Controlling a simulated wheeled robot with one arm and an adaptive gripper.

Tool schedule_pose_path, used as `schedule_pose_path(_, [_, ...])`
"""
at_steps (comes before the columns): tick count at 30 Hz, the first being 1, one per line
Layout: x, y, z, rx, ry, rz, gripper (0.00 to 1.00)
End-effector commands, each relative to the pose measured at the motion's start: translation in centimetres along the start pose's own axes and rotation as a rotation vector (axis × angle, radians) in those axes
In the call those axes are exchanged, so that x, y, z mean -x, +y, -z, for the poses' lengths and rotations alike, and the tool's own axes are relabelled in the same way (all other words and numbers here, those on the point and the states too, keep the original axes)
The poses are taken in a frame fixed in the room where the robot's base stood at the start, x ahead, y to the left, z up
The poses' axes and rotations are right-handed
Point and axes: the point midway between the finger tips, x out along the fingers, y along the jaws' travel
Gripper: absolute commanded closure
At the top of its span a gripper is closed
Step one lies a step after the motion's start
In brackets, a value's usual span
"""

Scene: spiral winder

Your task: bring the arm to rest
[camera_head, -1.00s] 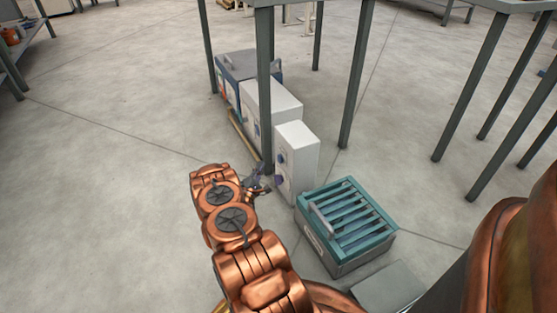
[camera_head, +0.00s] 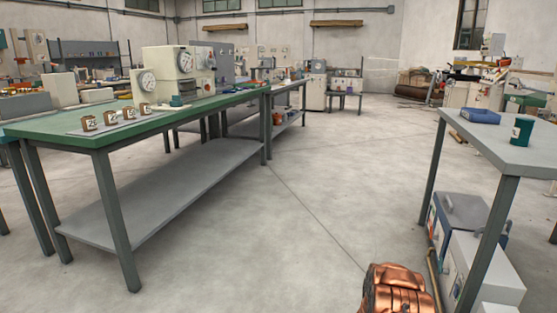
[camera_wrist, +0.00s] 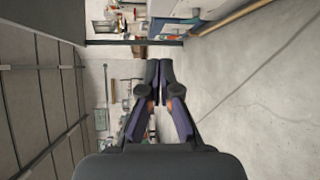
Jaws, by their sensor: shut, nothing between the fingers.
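My gripper (camera_wrist: 159,78) shows in the wrist view with its two dark fingers together at the tips and nothing between them. It points out over open floor, and no object touches it. In the head view only a copper-coloured part of my arm (camera_head: 398,290) shows at the bottom right edge; the gripper itself is out of that view.
A green-topped bench (camera_head: 40,130) with a winder (camera_head: 175,75) and several small labelled blocks stands at left. The floor between is clear.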

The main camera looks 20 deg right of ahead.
Motion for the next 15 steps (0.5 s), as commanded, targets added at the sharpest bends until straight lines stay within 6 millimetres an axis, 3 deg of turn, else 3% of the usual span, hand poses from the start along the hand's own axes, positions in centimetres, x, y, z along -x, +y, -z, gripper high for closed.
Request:
schedule_pose_path(1, [0.5, 2.4, 1.2, -0.039, 0.030, 0.021, 1.00])
schedule_pose_path(8, [3.5, 7.8, 6.3, -0.199, 0.155, 0.165, 1.00])
schedule_pose_path(15, [8.1, 13.7, 10.9, -0.337, 0.269, 0.328, 1.00])
